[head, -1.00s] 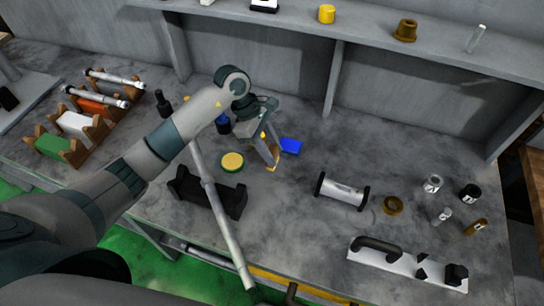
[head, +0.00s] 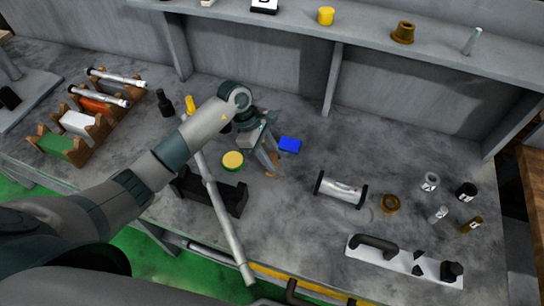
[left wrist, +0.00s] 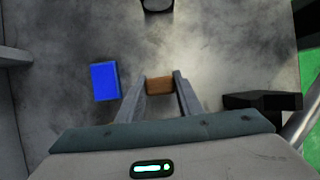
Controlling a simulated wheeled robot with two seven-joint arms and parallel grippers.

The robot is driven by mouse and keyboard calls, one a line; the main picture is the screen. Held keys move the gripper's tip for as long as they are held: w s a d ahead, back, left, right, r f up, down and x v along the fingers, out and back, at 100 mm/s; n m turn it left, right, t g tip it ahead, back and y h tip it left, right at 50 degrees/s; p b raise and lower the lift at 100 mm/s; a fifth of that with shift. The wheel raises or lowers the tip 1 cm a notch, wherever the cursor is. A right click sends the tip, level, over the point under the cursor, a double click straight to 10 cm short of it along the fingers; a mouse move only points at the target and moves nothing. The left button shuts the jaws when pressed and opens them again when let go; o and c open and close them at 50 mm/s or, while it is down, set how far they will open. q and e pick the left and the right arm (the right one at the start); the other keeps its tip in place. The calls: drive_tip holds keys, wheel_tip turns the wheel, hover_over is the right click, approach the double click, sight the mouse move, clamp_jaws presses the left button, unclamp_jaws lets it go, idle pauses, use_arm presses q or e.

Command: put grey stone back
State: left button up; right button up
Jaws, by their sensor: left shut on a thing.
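My left gripper (head: 268,160) is low over the middle of the bench in the head view, beside a blue block. Its fingers are shut on a small brown piece (left wrist: 159,86), which shows between the fingertips in the left wrist view. In the head view the rack (head: 92,148) at the left has brown notched holders with a green block (head: 54,145), a white block (head: 76,122) and an orange block (head: 97,105). A dark grey block (head: 113,88) shows partly at its far end. Two silver shafts lie across the far part. My right gripper is out of view.
The blue block (head: 290,145) and a yellow-topped green tin (head: 232,161) are close to my gripper. A long grey bar (head: 228,232) crosses a black holder (head: 232,198). Dark and yellow bottles stand behind my arm. A spool-shaped part (head: 341,189) and small parts lie right.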

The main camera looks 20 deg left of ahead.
use_arm(q)
drive_tip(key=shift+f, duration=0.2)
drive_tip(key=o, duration=1.1)
drive_tip(key=shift+r, duration=0.1)
drive_tip(key=shift+r, duration=0.1)
drive_tip(key=shift+r, duration=0.1)
drive_tip(key=b+v, duration=0.3)
drive_tip(key=v, duration=0.9)
drive_tip(key=shift+b, duration=0.3)
